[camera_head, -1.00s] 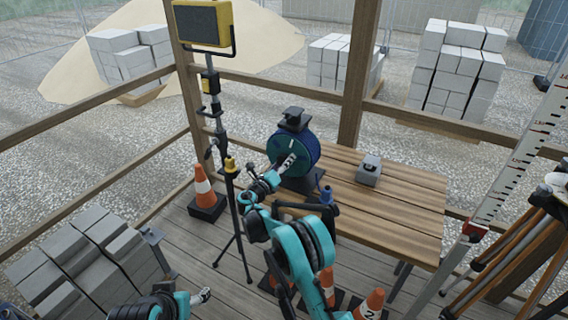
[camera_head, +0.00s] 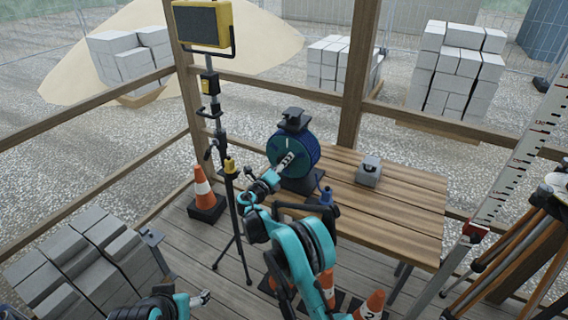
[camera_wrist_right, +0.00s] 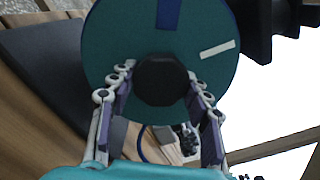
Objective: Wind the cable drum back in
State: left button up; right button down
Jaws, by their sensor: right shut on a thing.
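The cable drum (camera_head: 302,150) stands upright on a dark stand at the table's left end. In the right wrist view its green face (camera_wrist_right: 110,45) shows a blue stripe and a white mark. My right gripper (camera_head: 287,160) is at the front of this face. In the right wrist view its fingers (camera_wrist_right: 160,84) are shut on the drum's black knob (camera_wrist_right: 162,70), one on each side. My left gripper (camera_head: 204,297) is low at the left, away from the drum, too small to tell whether open or shut.
The wooden table (camera_head: 400,205) carries a small grey box (camera_head: 368,172) right of the drum. A light on a tripod stand (camera_head: 232,200) and a traffic cone (camera_head: 204,190) are to the left. Grey blocks (camera_head: 75,260) are stacked at lower left. A measuring staff (camera_head: 510,170) leans at right.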

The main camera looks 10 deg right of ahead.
jog(key=c, duration=0.7)
grip_release()
jog(key=v, duration=1.2)
jog(key=shift+d, duration=0.1)
